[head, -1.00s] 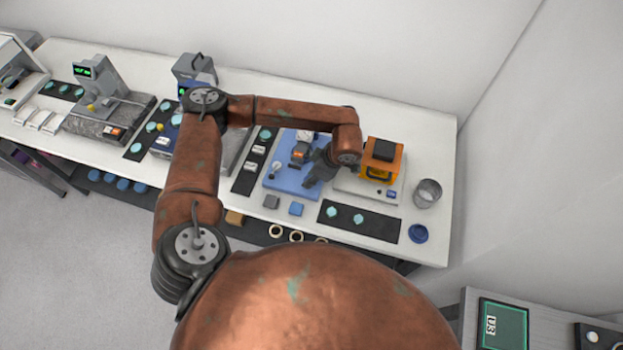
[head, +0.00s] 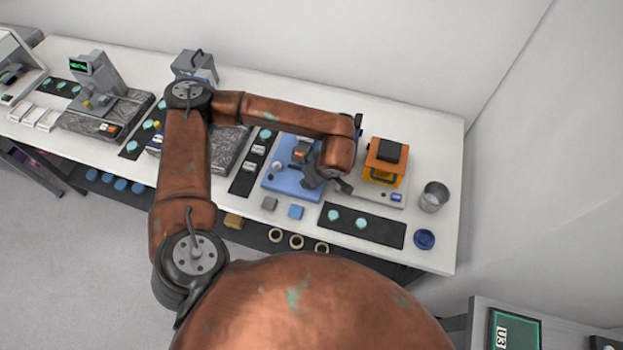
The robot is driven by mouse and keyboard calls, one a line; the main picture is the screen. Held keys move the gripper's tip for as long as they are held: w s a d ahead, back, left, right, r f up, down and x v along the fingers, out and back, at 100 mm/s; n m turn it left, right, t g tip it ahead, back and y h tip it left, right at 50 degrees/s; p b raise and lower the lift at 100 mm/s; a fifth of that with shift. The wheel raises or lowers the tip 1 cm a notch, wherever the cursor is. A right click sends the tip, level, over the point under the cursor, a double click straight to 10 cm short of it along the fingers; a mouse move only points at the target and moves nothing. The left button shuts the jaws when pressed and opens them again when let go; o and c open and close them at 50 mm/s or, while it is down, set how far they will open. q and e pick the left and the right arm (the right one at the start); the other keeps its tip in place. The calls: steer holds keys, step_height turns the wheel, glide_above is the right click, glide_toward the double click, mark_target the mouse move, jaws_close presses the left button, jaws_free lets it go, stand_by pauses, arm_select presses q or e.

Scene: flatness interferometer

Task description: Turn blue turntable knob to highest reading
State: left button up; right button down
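A blue instrument base (head: 283,183) stands on the bench right of centre, with a small pale round knob (head: 277,167) at its left and a grey and orange part (head: 301,150) behind. I cannot tell whether this pale knob is the turntable knob, and no reading is legible on this unit. My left arm reaches over from the left. Its dark gripper (head: 327,180) is low over the right part of the blue base, and it hides that part. Its fingers are too small and overlapped to show whether they are open or touching anything. My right gripper is not in view.
An orange and black unit (head: 385,160) stands close right of the gripper, with a metal cup (head: 433,196) and a blue round dish (head: 424,239) beyond. Instruments fill the bench leftward.

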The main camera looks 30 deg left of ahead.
arm_select(q)
steer(key=o, duration=1.2)
steer(key=shift+c, duration=0.2)
steer(key=v, duration=1.2)
